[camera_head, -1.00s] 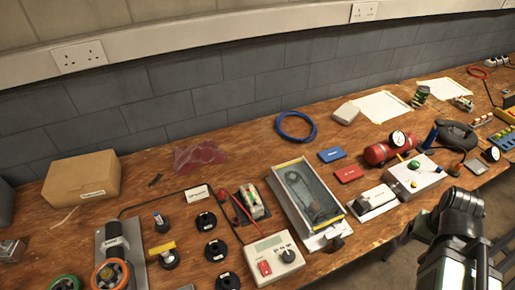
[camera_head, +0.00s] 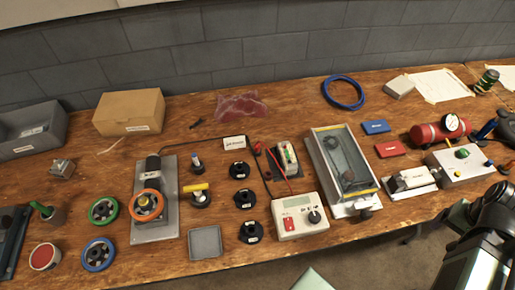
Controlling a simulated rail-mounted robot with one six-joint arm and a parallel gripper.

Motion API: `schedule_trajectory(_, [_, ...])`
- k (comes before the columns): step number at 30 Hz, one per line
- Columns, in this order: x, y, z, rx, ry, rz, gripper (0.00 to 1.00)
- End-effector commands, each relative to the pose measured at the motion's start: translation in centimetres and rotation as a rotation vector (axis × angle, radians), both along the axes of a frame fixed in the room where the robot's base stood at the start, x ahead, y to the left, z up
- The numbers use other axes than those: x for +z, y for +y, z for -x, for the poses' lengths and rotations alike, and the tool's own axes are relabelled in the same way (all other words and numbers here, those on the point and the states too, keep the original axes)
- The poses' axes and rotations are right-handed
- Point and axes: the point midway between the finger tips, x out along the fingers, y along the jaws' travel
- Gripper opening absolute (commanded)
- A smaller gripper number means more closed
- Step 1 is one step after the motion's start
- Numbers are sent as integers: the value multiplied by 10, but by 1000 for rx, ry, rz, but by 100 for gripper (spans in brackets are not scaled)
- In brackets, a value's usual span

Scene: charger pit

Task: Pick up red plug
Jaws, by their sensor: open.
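I cannot say for sure which thing is the red plug. A small red piece (camera_head: 257,148) stands at the end of a thin red lead, left of a small device with a pale top (camera_head: 287,158). The lead runs down towards a white meter (camera_head: 299,216) with a red patch and a dark dial. Flat red block (camera_head: 389,149) lies right of the glass-topped case, below a blue block (camera_head: 376,127). My dark arm shows at the lower right, far from the small red piece; my gripper's fingers are not in view.
Glass-topped case (camera_head: 343,170) stands right of the meter. Several black discs (camera_head: 240,170) lie left of it. A grey tray (camera_head: 205,242), valve wheels (camera_head: 104,210) and a cardboard box (camera_head: 129,111) are further left. A red cylinder (camera_head: 431,134) is at the right. Wall behind.

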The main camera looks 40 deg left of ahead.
Motion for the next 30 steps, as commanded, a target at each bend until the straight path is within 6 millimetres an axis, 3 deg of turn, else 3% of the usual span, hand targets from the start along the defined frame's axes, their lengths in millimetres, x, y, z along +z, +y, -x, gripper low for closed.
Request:
schedule_trajectory(11, [0,0,0,0,0,0,83])
schedule_trajectory(17, [0,0,0,0,0,0,54])
schedule_trajectory(25, [-1,2,0,5,0,0,54])
schedule_trajectory(28, [-5,22,-2,55,0,0,54])
schedule_trajectory(30, [-11,55,-19,128,0,0,54])
